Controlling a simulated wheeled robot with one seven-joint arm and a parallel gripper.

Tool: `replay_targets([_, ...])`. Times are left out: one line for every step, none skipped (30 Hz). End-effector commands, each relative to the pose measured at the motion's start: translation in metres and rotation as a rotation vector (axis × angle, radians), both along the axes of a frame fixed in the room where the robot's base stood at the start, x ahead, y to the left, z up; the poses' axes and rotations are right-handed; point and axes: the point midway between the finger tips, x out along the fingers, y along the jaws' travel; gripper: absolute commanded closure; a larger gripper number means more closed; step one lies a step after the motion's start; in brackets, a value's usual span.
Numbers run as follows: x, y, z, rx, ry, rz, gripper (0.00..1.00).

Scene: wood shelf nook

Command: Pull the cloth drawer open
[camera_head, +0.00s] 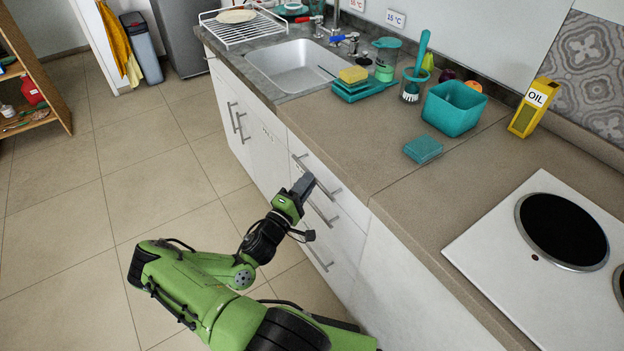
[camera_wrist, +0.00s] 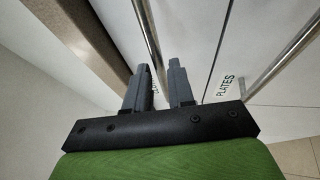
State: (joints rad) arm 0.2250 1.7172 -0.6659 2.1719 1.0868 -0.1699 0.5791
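A stack of white drawers with metal bar handles is set in the counter front. The top handle (camera_head: 325,185) is at my gripper (camera_head: 303,184) in the head view. In the wrist view, the two grey fingers of my gripper (camera_wrist: 160,66) stand apart, with the near handle bar (camera_wrist: 147,32) running down into the gap between them. I cannot tell whether either finger touches the bar. A label beside this bar is mostly hidden by the fingers, so I cannot read it fully. The drawer front (camera_wrist: 190,35) looks closed.
A lower drawer carries the label PLATES (camera_wrist: 231,86) and its own handle (camera_wrist: 295,48). The countertop (camera_head: 345,135) overhangs the drawers and holds a sink (camera_head: 297,68), a teal bin (camera_head: 453,108) and a stove (camera_head: 540,260). The tiled floor (camera_head: 100,230) to the left is clear.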

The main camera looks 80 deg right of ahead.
Motion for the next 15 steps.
replay_targets([-0.004, -0.009, 0.001, -0.002, -0.003, -0.003, 0.77])
replay_targets([-0.005, -0.014, 0.001, -0.001, -0.003, -0.003, 0.77])
replay_targets([-0.007, -0.018, 0.002, 0.0, -0.004, -0.002, 0.77])
replay_targets([-0.008, -0.021, 0.003, 0.0, -0.004, -0.002, 0.77])
replay_targets([-0.008, -0.024, 0.004, 0.0, -0.002, -0.002, 0.77])
replay_targets([-0.009, -0.026, 0.004, 0.001, -0.001, -0.002, 0.77])
replay_targets([-0.009, -0.027, 0.005, 0.001, 0.0, -0.001, 0.77])
replay_targets([-0.009, -0.028, 0.005, 0.001, 0.0, -0.001, 0.77])
replay_targets([-0.009, -0.028, 0.005, 0.001, 0.0, -0.001, 0.77])
replay_targets([-0.009, -0.028, 0.005, 0.001, 0.0, -0.001, 0.77])
replay_targets([-0.009, -0.028, 0.005, 0.001, 0.0, 0.0, 0.77])
replay_targets([-0.009, -0.028, 0.005, 0.001, 0.0, 0.0, 0.77])
replay_targets([-0.009, -0.028, 0.005, 0.001, 0.0, 0.0, 0.77])
replay_targets([-0.009, -0.028, 0.005, 0.001, 0.0, 0.0, 0.77])
replay_targets([-0.009, -0.028, 0.005, 0.001, 0.0, -0.001, 0.83])
